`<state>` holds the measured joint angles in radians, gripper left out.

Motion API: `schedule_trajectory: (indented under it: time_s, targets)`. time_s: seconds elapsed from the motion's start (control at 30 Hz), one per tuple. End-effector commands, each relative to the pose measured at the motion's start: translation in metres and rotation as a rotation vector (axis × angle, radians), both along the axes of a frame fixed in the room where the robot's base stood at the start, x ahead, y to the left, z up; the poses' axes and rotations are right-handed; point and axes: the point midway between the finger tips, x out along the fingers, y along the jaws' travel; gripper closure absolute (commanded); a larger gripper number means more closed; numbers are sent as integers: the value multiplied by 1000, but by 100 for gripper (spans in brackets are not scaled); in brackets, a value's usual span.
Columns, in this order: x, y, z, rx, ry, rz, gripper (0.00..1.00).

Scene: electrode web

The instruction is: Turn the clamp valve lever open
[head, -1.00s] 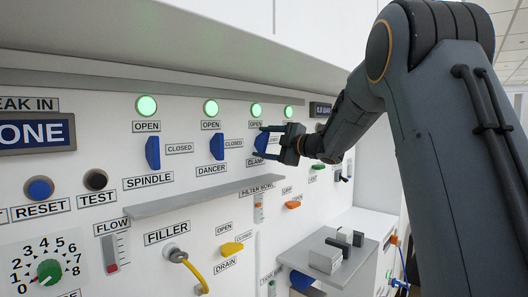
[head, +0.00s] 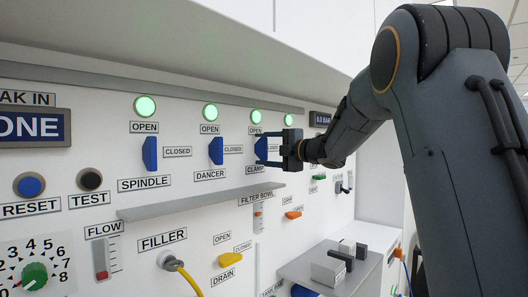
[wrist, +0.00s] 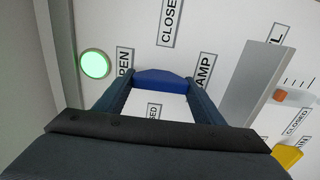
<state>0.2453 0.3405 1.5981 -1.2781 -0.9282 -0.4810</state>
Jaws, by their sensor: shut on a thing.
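The clamp valve lever (head: 261,149) is a blue handle on the white panel, standing about upright below its OPEN label, with the CLAMP label (head: 255,169) under it. My gripper (head: 258,150) reaches in from the right, one finger above the lever and one below. In the wrist view the blue lever (wrist: 160,75) spans the gap between the fingertips of my gripper (wrist: 161,82), which is shut on its ends. The fingers hide part of the CLOSED label. A green lamp (head: 256,117) is lit above the lever.
The dancer lever (head: 216,151) and spindle lever (head: 150,154) stand upright to the left, with lit lamps above. A grey ledge (head: 200,201) juts out below them. A grey shelf with blocks (head: 305,270) projects at the lower right. The space in front of the panel is open.

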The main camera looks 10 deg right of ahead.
Motion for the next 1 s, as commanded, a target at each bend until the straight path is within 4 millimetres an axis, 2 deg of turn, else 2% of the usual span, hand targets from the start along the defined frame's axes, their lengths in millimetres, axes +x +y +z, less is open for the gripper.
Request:
schedule_trajectory:
  time_s: [0.17, 0.2, 0.3, 0.67, 1.0]
  targets:
    - [0, -1, 1, -2, -2, -1, 60]
    - [0, -1, 1, -2, -1, -1, 36]
    - [0, 0, 1, -2, -1, -1, 19]
    - [-3, -2, 1, -1, -1, -1, 19]
    - [-43, -33, 1, 0, -1, -3, 19]
